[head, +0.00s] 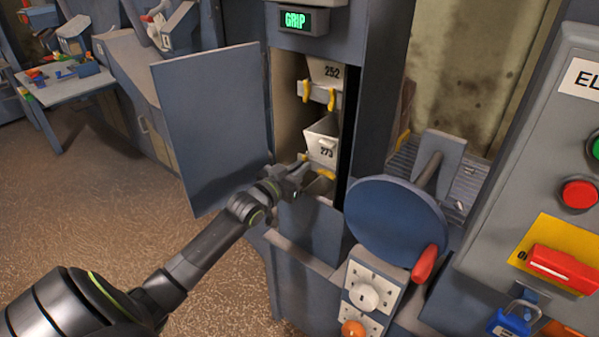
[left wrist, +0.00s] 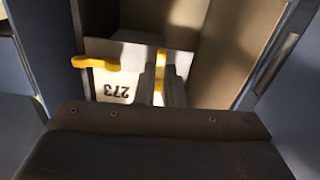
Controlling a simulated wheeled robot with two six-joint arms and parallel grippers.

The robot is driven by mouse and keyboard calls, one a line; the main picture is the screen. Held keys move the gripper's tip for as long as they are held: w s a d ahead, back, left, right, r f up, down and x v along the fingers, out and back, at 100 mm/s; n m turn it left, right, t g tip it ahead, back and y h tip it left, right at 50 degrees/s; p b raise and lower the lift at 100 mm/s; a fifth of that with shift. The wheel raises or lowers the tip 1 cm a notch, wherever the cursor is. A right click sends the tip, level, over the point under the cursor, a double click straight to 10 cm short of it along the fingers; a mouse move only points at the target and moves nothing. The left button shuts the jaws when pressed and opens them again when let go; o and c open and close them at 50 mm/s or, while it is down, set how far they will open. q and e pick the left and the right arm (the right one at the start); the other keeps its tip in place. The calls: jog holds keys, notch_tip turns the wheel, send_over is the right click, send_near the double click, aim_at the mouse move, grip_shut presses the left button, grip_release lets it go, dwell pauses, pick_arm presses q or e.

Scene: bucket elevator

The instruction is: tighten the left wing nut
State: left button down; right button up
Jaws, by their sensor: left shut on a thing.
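Bucket 273 (head: 322,142), pale with a printed number, sits in the open elevator shaft on a bracket with two yellow wing nuts. The left wing nut (head: 303,158) is mostly hidden by my left gripper (head: 302,172) in the head view. The right wing nut (head: 326,174) shows clear of the jaws. The left wrist view shows the bucket upside down; there the left wing nut (left wrist: 160,65) stands upright between my fingers, and the right wing nut (left wrist: 95,63) lies across. My left gripper is shut on the left wing nut. My right gripper is out of view.
A lit display (head: 294,20) above reads GRIP. Bucket 252 (head: 326,72) hangs above with its own yellow wing nuts. The open door (head: 213,125) stands left of my forearm. A blue handwheel (head: 395,222) with a red handle (head: 425,262) stands right of the shaft.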

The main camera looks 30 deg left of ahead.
pick_arm(q)
jog(key=shift+m, duration=0.5)
jog(key=c, duration=1.5)
grip_release()
jog(key=shift+s+a, duration=0.25)
jog(key=shift+s, duration=2.65)
jog(key=shift+s+a, duration=0.2)
jog(key=shift+s, duration=2.7)
jog(key=shift+s+a, duration=0.25)
jog(key=shift+s, duration=2.65)
